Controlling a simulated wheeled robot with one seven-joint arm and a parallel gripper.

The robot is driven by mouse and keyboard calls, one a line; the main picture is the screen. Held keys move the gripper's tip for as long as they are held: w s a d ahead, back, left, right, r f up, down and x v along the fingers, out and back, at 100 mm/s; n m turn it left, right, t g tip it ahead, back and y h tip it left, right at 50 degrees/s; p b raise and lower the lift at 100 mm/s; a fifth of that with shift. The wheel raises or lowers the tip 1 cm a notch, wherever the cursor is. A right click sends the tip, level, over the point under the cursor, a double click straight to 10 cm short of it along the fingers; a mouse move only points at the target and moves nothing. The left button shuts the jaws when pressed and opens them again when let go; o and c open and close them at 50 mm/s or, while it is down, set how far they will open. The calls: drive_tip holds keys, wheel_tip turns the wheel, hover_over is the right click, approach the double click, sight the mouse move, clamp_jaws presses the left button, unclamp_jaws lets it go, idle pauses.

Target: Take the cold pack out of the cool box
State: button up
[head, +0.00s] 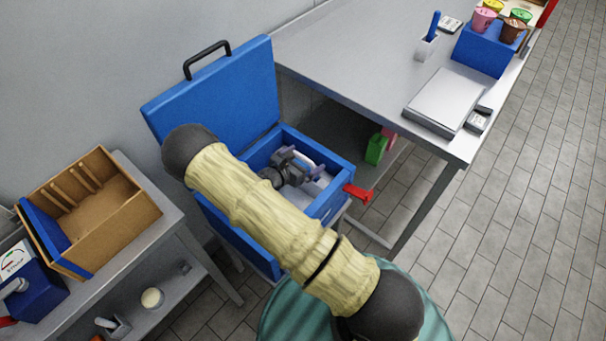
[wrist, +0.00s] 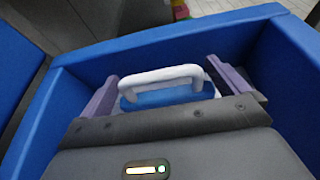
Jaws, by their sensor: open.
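The blue cool box (head: 335,206) stands with its lid (head: 225,95) swung up and open. My gripper (head: 303,164) is down at the box opening, partly covered by my arm in the head view. In the wrist view the cold pack (wrist: 165,96) is blue with a white handle (wrist: 160,75), inside the box walls (wrist: 190,38). My gripper (wrist: 165,88) is open there, with one purple finger left of the handle and one right of it. The handle lies between the fingers, with gaps on both sides. The pack's lower part is hidden behind my gripper body.
A grey table (head: 350,50) stands to the right, with a blue cup holder (head: 485,50) and a flat scale-like device (head: 445,100). A wooden tray (head: 110,225) sits on a side bench at left. A red tap (head: 357,193) juts from the box front. Tiled floor lies clear at right.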

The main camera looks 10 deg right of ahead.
drive_tip(key=c, duration=1.5)
drive_tip(key=shift+o, duration=0.2)
drive_tip(key=shift+r, duration=0.1)
wheel_tip(320, 180, up, 18)
drive_tip(key=p, duration=0.1)
drive_tip(key=shift+p, duration=0.35)
